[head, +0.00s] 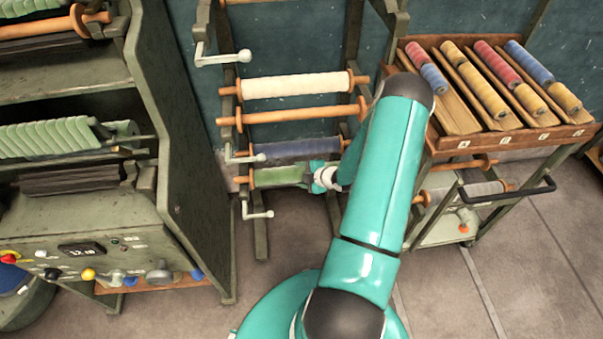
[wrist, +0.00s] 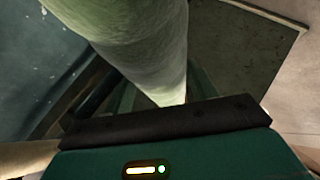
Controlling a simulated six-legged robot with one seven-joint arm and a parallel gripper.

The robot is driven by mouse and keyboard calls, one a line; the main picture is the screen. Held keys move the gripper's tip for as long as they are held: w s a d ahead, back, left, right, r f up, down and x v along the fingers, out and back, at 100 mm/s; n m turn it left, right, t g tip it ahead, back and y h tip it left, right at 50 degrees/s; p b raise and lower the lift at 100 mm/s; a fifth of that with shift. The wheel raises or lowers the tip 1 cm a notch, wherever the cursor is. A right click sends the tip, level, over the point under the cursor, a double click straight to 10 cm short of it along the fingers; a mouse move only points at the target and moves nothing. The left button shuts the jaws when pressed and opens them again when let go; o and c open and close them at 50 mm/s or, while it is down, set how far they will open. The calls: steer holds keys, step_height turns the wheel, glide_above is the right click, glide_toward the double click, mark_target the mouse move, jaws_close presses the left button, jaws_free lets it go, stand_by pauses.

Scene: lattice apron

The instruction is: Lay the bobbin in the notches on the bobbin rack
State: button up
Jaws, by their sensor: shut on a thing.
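The green bobbin (head: 280,177) lies level at the lowest visible row of the bobbin rack, with a wooden end showing at its left. The rack (head: 260,228) is a dark green frame with uprights and white cranks. My gripper (head: 316,174) is shut on the bobbin near its right end. In the wrist view the green bobbin (wrist: 145,45) fills the upper middle, and a dark jaw pad (wrist: 165,121) crosses below it. The bobbin's right end is hidden by my gripper and arm. I cannot tell whether its ends rest in the notches.
A blue bobbin (head: 300,148) sits just above, then a bare wooden roller (head: 290,115) and a cream bobbin (head: 295,87). A grey-green machine (head: 190,180) stands close at left. A trolley with a wooden spool tray (head: 470,143) stands at right. Floor is clear in front.

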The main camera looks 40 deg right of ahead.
steer(key=shift+f, duration=0.7)
stand_by(0.9)
steer(key=o, duration=1.4)
steer(key=v, duration=1.3)
steer(key=shift+s+r, duration=0.2)
steer(key=shift+s, duration=0.15)
steer(key=shift+s, duration=0.1)
